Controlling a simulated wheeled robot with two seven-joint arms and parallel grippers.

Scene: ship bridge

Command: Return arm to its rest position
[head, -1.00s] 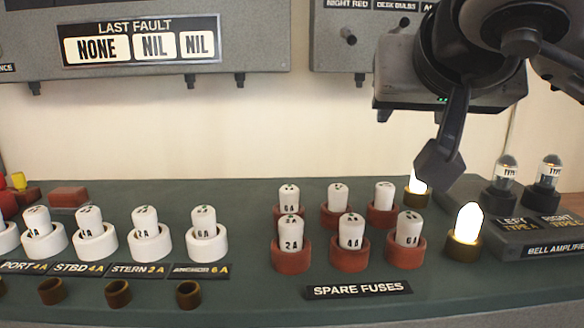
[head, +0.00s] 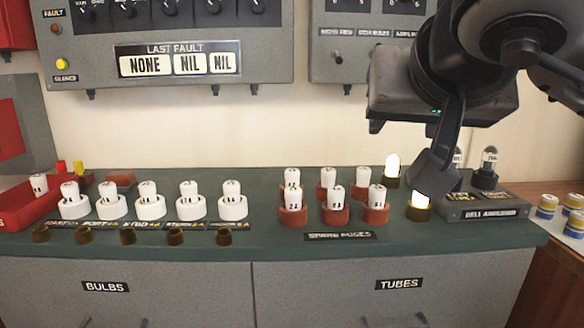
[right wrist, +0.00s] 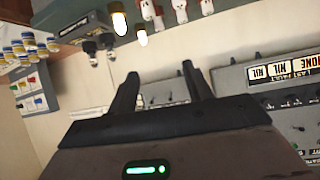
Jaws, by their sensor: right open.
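My right arm comes in from the upper right of the head view. Its gripper (head: 435,172) hangs fingers down over the right part of the green counter, in front of a lit bulb (head: 419,208), part of which it hides. In the right wrist view the two fingers (right wrist: 160,70) stand apart with nothing between them. I cannot tell how far the fingertips are from the bulb. My left gripper is not in view.
Spare fuses (head: 336,198) stand in red sockets left of the gripper; more fuses (head: 150,193) stand in white sockets. The bell amplifier (head: 489,213) with its tubes is to the right. Grey wall panels (head: 180,60) hang behind. Small jars (head: 546,206) stand far right.

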